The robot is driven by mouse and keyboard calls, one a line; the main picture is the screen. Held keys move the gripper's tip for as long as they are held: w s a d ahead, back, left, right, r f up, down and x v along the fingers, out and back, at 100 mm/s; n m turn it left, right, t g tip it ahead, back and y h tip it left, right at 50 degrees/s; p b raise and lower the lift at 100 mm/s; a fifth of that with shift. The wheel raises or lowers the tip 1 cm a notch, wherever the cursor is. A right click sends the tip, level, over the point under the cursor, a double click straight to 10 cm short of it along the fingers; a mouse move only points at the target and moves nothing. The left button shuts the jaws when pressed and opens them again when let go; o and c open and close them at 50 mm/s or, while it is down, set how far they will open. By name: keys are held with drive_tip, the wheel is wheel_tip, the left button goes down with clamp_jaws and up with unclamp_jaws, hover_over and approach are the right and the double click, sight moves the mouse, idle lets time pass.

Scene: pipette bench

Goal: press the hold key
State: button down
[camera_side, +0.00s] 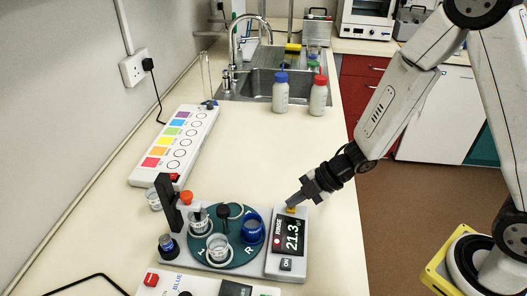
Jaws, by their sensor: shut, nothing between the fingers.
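A grey instrument (270,264) with a dark display (290,235) reading about 21.3 stands on the bench at the right end of a round teal plate. A small yellow key (291,209) sits at the display's upper end; its label is not readable. A dark key (286,265) with small white lettering is at the lower end. I cannot tell by label which is the hold key. My gripper (295,201) is shut and empty, coming from the right. Its tip is right over the yellow key and partly covers it; I cannot tell whether they touch.
The teal plate (233,256) holds several small vessels, including a blue one (253,230). A white panel with coloured squares (182,138) lies behind it. Two capped bottles (280,95) stand by the sink (255,86). Another device (190,284) is at the front edge. Bench right of the display is clear.

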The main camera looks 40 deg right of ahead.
sight(295, 207)
drive_tip(key=shift+r, duration=0.8)
drive_tip(key=shift+r, duration=2.5)
